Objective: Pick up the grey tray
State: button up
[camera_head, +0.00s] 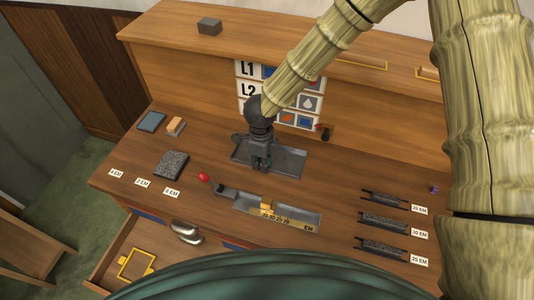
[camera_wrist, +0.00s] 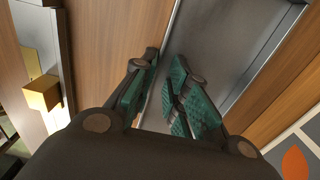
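The grey tray (camera_head: 290,160) is a flat rectangular metal tray with a raised rim. It lies on the desk below the letter chart. My gripper (camera_head: 261,167) points down at its near edge and hides part of it. In the wrist view the grey tray (camera_wrist: 225,45) fills the upper middle. My gripper (camera_wrist: 160,95) is open there, with a gap between its green-padded fingers. One finger lies outside the near rim and the other over the tray's inside. I cannot tell whether either touches the rim.
A long grey holder (camera_head: 293,213) with a yellow ruler lies in front, with a red ball (camera_head: 203,176) nearby. A dark speckled block (camera_head: 171,164) sits left. Several dark racks (camera_head: 383,223) lie right. The chart (camera_head: 310,103) stands close behind the tray. An open drawer (camera_head: 155,250) juts out front left.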

jog(key=shift+w+f, duration=0.15)
jog(key=shift+f, duration=0.05)
jog(key=shift+s+f, duration=0.1)
jog(key=shift+s, duration=0.45)
jog(key=shift+s+r, duration=0.5)
jog(key=shift+s, duration=0.2)
jog(key=shift+c, duration=0.6)
jog(key=shift+d, duration=0.1)
grip_shut()
jog(key=shift+w+f, duration=0.4)
jog(key=shift+w, duration=0.25)
jog(key=shift+s+r, duration=0.15)
